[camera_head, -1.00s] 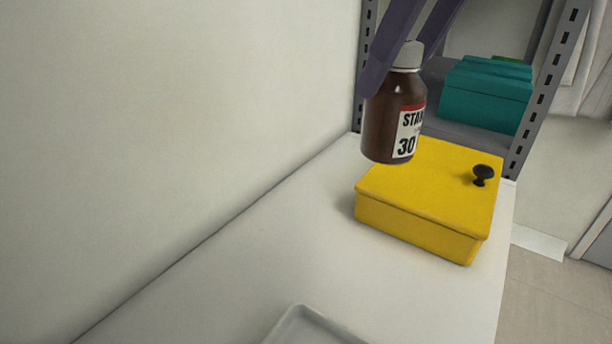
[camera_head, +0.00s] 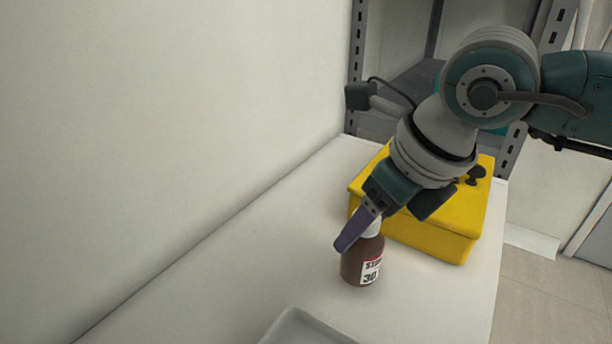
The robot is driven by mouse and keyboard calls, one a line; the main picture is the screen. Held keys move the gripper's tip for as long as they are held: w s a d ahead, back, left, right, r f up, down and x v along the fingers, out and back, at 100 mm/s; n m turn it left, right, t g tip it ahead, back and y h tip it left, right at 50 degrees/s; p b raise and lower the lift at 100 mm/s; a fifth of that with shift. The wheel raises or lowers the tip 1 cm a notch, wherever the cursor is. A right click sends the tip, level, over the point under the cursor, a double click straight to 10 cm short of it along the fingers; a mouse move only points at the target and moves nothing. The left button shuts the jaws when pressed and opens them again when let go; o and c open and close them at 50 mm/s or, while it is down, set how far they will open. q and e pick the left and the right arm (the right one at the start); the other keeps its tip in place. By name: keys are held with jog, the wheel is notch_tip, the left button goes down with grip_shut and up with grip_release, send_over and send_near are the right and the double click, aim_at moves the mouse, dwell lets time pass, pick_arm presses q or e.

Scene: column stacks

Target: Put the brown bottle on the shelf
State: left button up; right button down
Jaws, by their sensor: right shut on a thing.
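The brown bottle (camera_head: 356,267) has a white cap and a white label with a red band. It is upright at the white counter, in front of the yellow box; whether its base touches the surface I cannot tell. My right gripper (camera_head: 362,232) reaches down from the upper right and is shut on the bottle near its cap. One purple finger shows in front; the other is hidden. The grey metal shelf (camera_head: 407,88) stands behind the counter, partly hidden by my right arm. My left gripper is not in view.
The yellow box (camera_head: 440,236) with a black knob sits just behind the bottle. A grey tray (camera_head: 300,328) is at the front edge of the view. A wall runs along the left. The white counter (camera_head: 230,265) is clear left of the bottle.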

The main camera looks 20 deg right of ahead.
jog(key=shift+f, duration=0.7)
jog(key=shift+c, duration=0.4)
grip_release()
jog(key=shift+f, duration=0.1)
